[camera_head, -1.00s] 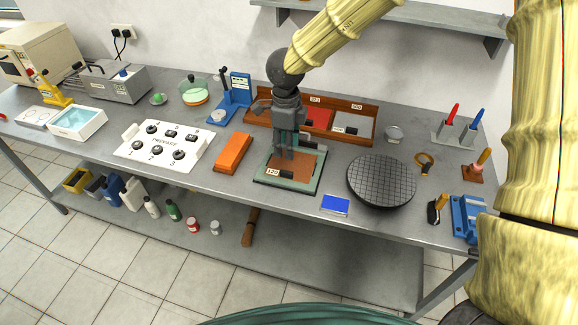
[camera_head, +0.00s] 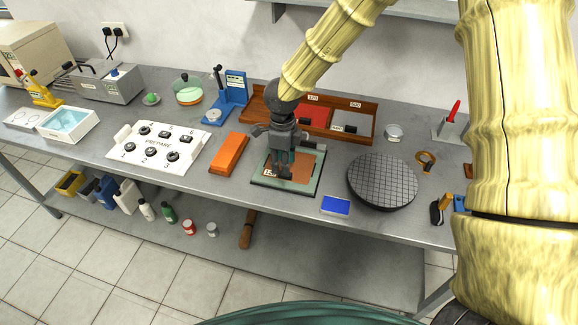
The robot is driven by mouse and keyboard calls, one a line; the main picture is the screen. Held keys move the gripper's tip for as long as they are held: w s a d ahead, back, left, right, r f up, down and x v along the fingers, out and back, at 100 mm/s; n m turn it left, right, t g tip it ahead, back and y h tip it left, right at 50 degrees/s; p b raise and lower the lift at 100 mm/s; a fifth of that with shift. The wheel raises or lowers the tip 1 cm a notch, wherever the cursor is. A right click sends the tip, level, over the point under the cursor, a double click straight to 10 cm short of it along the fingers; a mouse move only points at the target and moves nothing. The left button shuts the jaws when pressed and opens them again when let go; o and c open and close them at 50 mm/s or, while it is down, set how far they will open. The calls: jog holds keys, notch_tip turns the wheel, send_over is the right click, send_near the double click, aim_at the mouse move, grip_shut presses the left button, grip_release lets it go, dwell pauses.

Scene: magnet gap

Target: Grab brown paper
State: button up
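A brown paper sheet (camera_head: 301,172) lies on a green-edged board (camera_head: 314,186) near the front middle of the bench. The fingers hide part of the sheet and tag.
A wooden rack (camera_head: 366,139) with red and grey sheets stands behind the board. An orange block (camera_head: 229,154) is to the left, and a round dark gridded plate (camera_head: 382,181) to the right. A blue-topped pad (camera_head: 335,206) lies at the front edge.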

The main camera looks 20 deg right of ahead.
jog(key=f, duration=0.1)
jog(key=f+p, duration=0.1)
jog(key=f, duration=0.1)
jog(key=shift+w+d, duration=0.1)
jog(key=shift+w, duration=0.25)
jog(key=shift+f+p, duration=0.35)
jog(key=shift+f, duration=0.5)
jog(key=shift+c, duration=0.4)
grip_shut()
